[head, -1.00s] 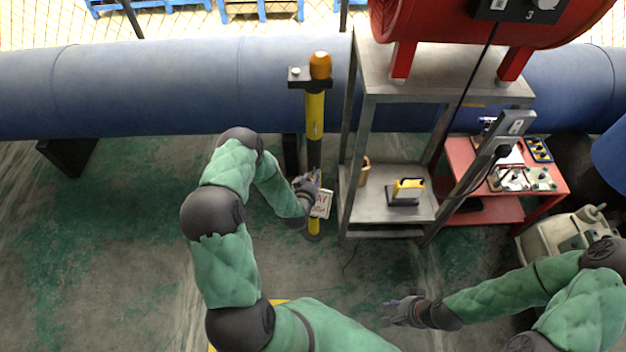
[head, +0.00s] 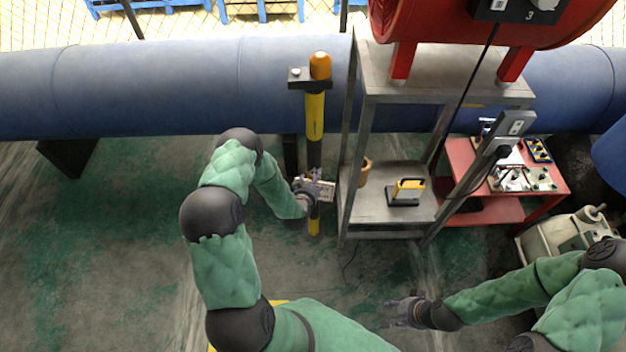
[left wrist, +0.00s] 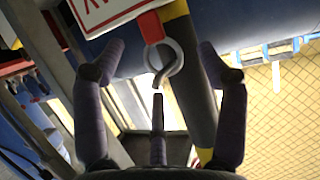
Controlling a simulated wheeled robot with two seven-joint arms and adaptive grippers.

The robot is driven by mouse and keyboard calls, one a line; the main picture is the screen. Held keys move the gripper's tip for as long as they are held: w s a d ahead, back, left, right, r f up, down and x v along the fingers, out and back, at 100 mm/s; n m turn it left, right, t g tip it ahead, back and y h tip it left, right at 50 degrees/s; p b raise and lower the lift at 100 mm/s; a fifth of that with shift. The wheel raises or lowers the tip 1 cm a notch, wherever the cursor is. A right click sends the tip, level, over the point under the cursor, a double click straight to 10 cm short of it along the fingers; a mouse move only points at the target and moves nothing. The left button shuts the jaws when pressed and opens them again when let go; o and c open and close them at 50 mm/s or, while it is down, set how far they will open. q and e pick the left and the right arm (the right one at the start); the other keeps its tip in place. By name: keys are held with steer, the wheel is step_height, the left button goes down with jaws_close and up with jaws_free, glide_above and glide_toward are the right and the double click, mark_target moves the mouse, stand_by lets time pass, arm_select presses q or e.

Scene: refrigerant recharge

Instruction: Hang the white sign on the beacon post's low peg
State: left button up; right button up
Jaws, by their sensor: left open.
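The yellow-and-black beacon post (head: 315,117) with an orange lamp stands in front of the blue pipe. The white sign (head: 327,190) is at the lower part of the post, beside my left gripper (head: 314,187). In the left wrist view the sign (left wrist: 100,12) has a red border and a red tab with a pale ring (left wrist: 177,58). A dark hooked peg (left wrist: 161,78) shows at the ring and appears to pass through it. My left gripper is open, its fingers apart around the ring and peg. My right gripper (head: 392,311) is open and empty at lower right.
A grey metal shelf (head: 400,222) with a yellow work lamp (head: 408,188) stands just right of the post. A red cart (head: 480,150) is further right.

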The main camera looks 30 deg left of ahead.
arm_select(q)
steer(key=v, duration=1.1)
steer(key=shift+s, duration=0.3)
steer(key=shift+r, duration=0.1)
steer(key=s+d+f+m+g+h, duration=0.1)
steer(key=s+d+f+g+h, duration=0.15)
steer(key=d, duration=0.35)
steer(key=s+d+f+g+h, duration=0.1)
steer(key=d+f+g+h, duration=0.25)
steer(key=d, duration=0.25)
steer(key=s+d+g+h, duration=0.1)
steer(key=s+d+g, duration=0.5)
steer(key=s+d, duration=0.4)
steer(key=s, duration=0.2)
steer(key=shift+s+f+m+h, duration=0.2)
steer(key=shift+s+m+h, duration=0.1)
steer(key=shift+s, duration=0.05)
stand_by(1.5)
